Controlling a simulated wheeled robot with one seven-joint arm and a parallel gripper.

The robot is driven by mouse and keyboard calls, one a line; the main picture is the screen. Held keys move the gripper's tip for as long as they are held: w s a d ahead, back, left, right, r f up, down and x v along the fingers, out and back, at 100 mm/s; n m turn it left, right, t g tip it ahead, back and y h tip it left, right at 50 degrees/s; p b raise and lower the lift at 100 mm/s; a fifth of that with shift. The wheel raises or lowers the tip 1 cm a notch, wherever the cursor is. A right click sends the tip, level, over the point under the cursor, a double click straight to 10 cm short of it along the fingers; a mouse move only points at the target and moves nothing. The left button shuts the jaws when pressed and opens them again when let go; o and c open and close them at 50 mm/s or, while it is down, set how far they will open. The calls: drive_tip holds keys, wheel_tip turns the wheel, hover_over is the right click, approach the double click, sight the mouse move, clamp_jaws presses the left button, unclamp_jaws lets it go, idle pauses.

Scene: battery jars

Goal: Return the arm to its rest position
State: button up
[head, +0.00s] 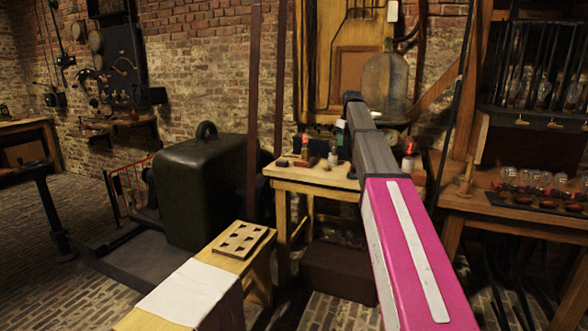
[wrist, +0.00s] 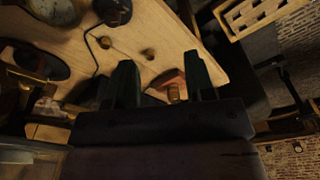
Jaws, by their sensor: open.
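My gripper (wrist: 160,66) shows in the wrist view with its two dark green fingers apart and nothing held between them. A pale wooden table (wrist: 190,45) lies beyond the fingertips. A reddish piece with a brass-coloured cylinder (wrist: 173,92) shows between the fingers, close to the right one; I cannot tell its distance from them. In the head view my magenta and grey arm reaches forward over the wooden table (head: 283,172) in the middle. The arm's far end hides most of the gripper there.
A large glass jar (head: 384,85) stands behind the arm. A dark green metal box (head: 198,190) is at left. A wooden rack with square holes (head: 241,239) and a white cloth (head: 184,291) lie on the near bench. Brick floor is open at far left.

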drive_tip(key=s+a+f+m, duration=0.1)
drive_tip(key=s+f+m, duration=0.1)
drive_tip(key=s+f, duration=1.3)
drive_tip(key=s+a+f+m, duration=0.25)
drive_tip(key=s+f, duration=0.85)
drive_tip(key=f, duration=0.8)
drive_tip(key=s+f+m, duration=0.1)
drive_tip(key=s+f, duration=0.3)
drive_tip(key=s, duration=0.3)
drive_tip(key=s+f+m+g, duration=0.1)
drive_tip(key=s+f, duration=0.3)
drive_tip(key=s, duration=0.4)
drive_tip(key=shift+f+h, duration=0.35)
drive_tip(key=shift+h, duration=0.05)
drive_tip(key=shift+d, duration=0.1)
